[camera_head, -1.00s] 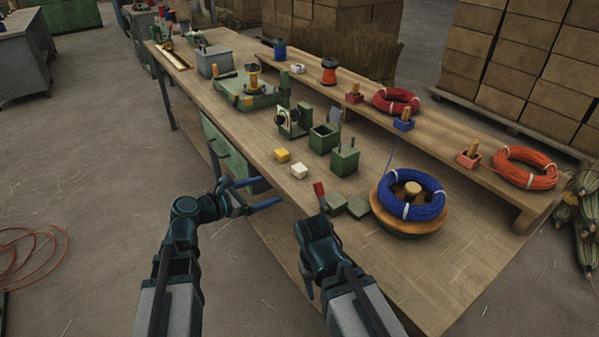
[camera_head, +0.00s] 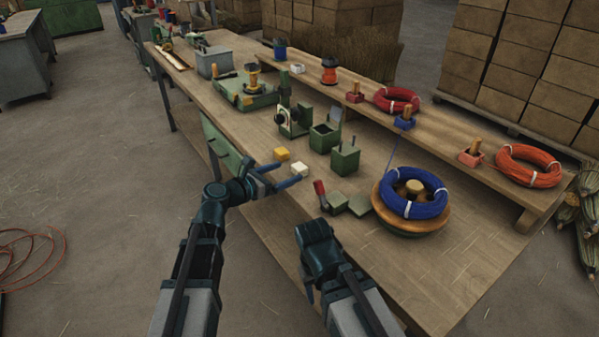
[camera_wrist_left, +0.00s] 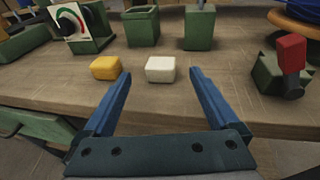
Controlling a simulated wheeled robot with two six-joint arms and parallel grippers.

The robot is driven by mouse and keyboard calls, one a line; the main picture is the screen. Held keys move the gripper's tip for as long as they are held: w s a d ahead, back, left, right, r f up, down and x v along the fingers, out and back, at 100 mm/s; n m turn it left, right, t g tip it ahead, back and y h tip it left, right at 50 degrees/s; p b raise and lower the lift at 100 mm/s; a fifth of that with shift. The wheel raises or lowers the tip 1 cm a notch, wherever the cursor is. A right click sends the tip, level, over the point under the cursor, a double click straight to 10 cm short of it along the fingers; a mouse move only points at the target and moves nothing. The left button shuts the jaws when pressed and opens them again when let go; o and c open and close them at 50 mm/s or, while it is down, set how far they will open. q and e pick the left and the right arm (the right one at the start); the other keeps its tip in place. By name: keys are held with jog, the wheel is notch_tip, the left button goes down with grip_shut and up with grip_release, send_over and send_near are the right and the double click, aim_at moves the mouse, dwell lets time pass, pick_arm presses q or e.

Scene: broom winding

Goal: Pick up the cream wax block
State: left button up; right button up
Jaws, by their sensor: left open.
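The cream wax block (camera_head: 299,169) sits on the bench near its front edge. It also shows in the left wrist view (camera_wrist_left: 160,69), ahead of the fingertips and between their lines. A yellow block (camera_head: 282,154) lies to its left, a small gap apart, and shows in the left wrist view (camera_wrist_left: 105,67). My left gripper (camera_head: 290,174) is open and empty, with its blue fingers at the bench's front edge, just short of the cream block. My right gripper (camera_head: 309,288) is low by the front edge; its fingers are mostly hidden.
Green boxes (camera_head: 324,137) and a dial device (camera_head: 291,120) stand behind the blocks. A red-handled green tool (camera_head: 320,193) lies to the right. A blue coil (camera_head: 413,193) sits on a round wooden turntable further right. The bench's near right surface is clear.

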aim_at(295, 170)
pick_arm(q)
jog(key=shift+d, duration=0.1)
jog(key=x, duration=0.1)
jog(key=b+x, duration=0.1)
jog(key=x, duration=0.2)
jog(key=shift+f, duration=0.35)
jog(key=shift+w+d, duration=0.35)
jog(key=shift+d, duration=0.05)
jog(key=shift+c, duration=0.3)
grip_shut()
